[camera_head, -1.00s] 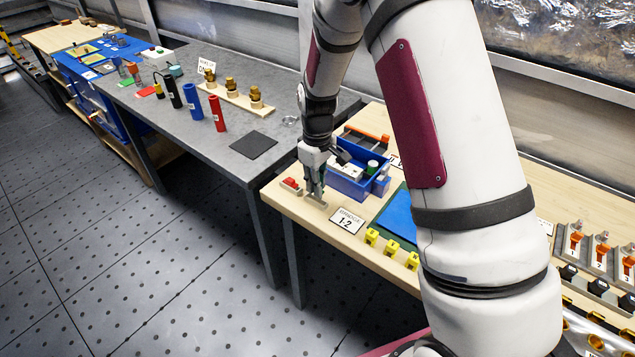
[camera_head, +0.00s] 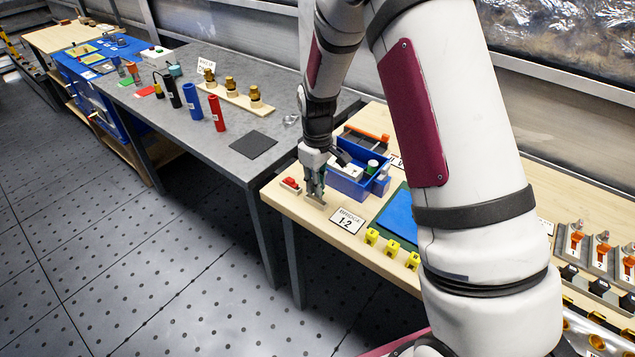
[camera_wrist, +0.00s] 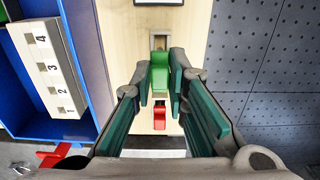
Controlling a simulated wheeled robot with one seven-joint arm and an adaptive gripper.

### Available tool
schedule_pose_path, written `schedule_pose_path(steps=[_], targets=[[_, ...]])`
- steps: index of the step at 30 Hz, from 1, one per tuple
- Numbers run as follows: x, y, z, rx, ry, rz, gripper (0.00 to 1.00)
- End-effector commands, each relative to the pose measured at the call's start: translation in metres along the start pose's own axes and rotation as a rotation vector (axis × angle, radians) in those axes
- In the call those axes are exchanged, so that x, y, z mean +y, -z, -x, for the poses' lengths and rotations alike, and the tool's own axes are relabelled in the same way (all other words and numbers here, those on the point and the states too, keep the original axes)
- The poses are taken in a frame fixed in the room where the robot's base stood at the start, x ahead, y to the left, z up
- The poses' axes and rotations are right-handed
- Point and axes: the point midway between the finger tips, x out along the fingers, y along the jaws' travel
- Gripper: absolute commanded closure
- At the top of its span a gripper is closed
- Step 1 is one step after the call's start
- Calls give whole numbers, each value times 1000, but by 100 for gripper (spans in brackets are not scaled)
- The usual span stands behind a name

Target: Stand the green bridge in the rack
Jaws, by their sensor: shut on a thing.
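My gripper (camera_head: 315,189) points down over the front left of the wooden bench. In the wrist view my gripper (camera_wrist: 160,82) is shut on the green bridge (camera_wrist: 159,58), with one green-padded finger on each side.
A blue bin (camera_head: 346,185) stands close behind my gripper; in the wrist view it holds a white numbered strip (camera_wrist: 46,68). A "1-2" card (camera_head: 347,220) and yellow pieces (camera_head: 371,236) lie to the right. The bench's front edge is near.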

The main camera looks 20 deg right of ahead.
Motion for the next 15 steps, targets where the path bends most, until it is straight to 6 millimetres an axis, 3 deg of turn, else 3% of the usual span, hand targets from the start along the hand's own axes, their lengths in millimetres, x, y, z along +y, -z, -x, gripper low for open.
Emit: schedule_pose_path(steps=[15], targets=[[0,0,-12,0,1,0,100]])
